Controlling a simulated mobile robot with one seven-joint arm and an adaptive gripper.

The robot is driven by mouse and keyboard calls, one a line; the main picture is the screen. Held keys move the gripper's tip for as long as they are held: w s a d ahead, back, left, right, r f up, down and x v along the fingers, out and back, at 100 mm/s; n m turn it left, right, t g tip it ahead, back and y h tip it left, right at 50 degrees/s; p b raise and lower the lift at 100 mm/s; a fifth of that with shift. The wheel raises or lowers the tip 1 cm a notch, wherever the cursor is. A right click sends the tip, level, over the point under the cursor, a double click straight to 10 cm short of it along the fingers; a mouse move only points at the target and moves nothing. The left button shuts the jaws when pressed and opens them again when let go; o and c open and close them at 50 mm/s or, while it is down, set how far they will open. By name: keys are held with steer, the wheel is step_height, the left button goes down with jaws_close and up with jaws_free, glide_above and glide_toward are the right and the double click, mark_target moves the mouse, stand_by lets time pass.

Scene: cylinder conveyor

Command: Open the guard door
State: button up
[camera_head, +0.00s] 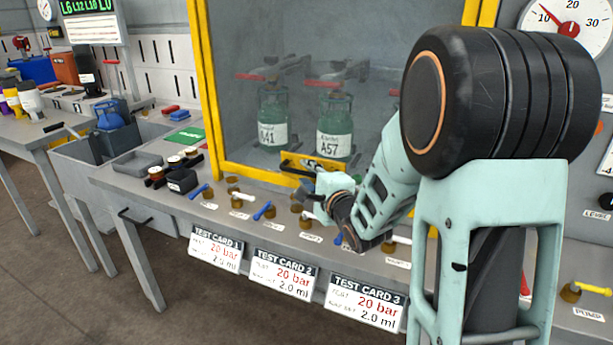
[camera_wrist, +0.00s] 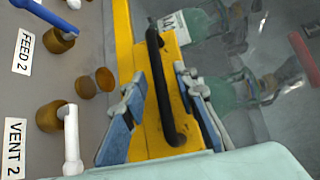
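The guard door (camera_head: 203,85) is a clear panel in a yellow frame and looks closed, with green cylinders behind it. Its black bar handle (camera_wrist: 160,75) sits on a yellow plate at the door's lower edge. My gripper (camera_head: 312,192) is in front of that plate in the head view. In the wrist view, my gripper (camera_wrist: 160,82) is open, with one blue-padded finger on each side of the handle. Gaps show between the fingers and the bar. In the head view the handle is small and partly covered by my gripper.
Valves with blue levers (camera_head: 263,211) and white levers (camera_head: 243,195) line the bench front below the door, close to my gripper. Green cylinders (camera_head: 273,122) stand behind the panel. Test cards (camera_head: 284,275) hang on the bench edge. A grey tray (camera_head: 140,163) lies at left.

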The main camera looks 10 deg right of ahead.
steer(key=shift+w, duration=0.3)
jaws_close()
stand_by(0.3)
